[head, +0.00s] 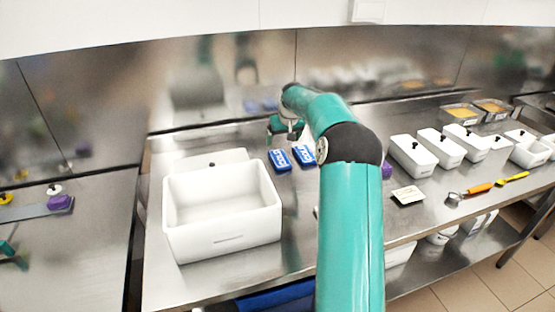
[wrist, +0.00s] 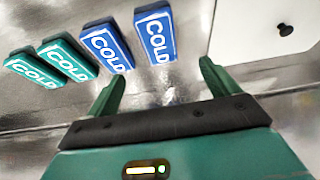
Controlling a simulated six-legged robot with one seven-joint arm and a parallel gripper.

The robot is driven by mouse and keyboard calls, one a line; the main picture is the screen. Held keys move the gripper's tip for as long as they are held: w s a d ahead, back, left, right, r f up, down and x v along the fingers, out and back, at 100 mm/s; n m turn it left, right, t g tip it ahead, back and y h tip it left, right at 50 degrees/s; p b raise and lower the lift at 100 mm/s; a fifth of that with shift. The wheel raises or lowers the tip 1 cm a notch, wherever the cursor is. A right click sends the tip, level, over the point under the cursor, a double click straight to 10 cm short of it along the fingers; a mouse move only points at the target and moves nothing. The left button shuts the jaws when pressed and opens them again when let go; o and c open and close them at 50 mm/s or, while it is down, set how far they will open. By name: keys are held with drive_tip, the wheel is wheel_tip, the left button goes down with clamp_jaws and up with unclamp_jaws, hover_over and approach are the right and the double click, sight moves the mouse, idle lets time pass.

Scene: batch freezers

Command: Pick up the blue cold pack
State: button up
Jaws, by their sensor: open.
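Two blue cold packs with white COLD lettering lie side by side on the steel counter. In the head view the left blue pack (head: 279,160) and the right blue pack (head: 304,155) are just below my gripper (head: 285,129). In the wrist view one blue pack (wrist: 155,34) lies beyond the gap between my fingertips, and the other blue pack (wrist: 107,47) is left of it. My gripper (wrist: 161,76) is open and empty, and no finger visibly touches a pack. Its height above the counter is hard to tell.
Two teal packs (wrist: 68,58) lie left of the blue ones in the wrist view. A white lid with a black knob (wrist: 285,30) is at right there. In the head view, a large open white bin (head: 222,238) stands left of my arm; several white tubs (head: 412,156) stand right.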

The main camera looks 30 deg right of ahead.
hover_over(280, 157)
drive_tip(key=s, duration=0.3)
drive_tip(key=f, duration=0.4)
drive_tip(key=a+f, duration=0.1)
drive_tip(key=f, duration=0.1)
drive_tip(key=x, duration=0.5)
drive_tip(key=shift+w+d+f, duration=0.15)
drive_tip(key=shift+w, duration=0.15)
drive_tip(key=c, duration=1.3)
drive_tip(key=shift+o, duration=0.2)
